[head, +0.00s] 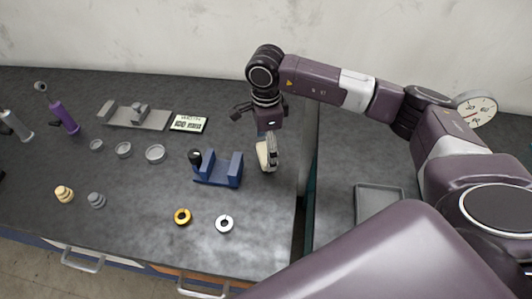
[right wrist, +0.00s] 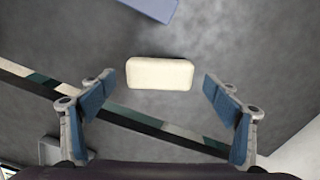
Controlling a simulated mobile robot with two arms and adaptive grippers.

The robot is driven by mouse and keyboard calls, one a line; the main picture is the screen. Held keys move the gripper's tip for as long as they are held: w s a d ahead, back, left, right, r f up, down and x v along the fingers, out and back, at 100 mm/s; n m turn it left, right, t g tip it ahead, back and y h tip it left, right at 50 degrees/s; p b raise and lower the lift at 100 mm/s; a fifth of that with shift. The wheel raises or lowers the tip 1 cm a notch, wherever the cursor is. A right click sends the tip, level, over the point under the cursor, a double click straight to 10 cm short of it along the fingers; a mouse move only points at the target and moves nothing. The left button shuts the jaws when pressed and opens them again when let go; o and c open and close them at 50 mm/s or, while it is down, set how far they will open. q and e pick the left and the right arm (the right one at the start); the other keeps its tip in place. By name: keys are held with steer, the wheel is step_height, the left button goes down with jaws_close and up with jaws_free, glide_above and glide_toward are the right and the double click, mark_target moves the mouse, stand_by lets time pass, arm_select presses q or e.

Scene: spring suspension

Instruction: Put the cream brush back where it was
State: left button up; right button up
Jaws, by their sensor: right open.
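The cream brush (right wrist: 160,74) shows in the right wrist view as a pale block with rounded corners. It lies between the open fingers of my right gripper (right wrist: 158,86), with a clear gap on both sides. In the head view the cream brush (head: 262,156) is partly hidden by my right gripper (head: 268,160), which points down over the grey worktop near its right edge. Whether the brush rests on the worktop is hard to tell. My left gripper is not in view.
A blue cradle (head: 222,174) stands just left of the right gripper. A gold ring (head: 182,217) and a silver ring (head: 224,224) lie in front. A gap separates the second worktop with a grey tray (head: 378,188).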

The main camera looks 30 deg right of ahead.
mark_target(266, 152)
step_height(266, 152, up, 10)
steer(key=b, duration=0.2)
steer(key=shift+f, duration=0.15)
steer(key=shift+f, duration=0.1)
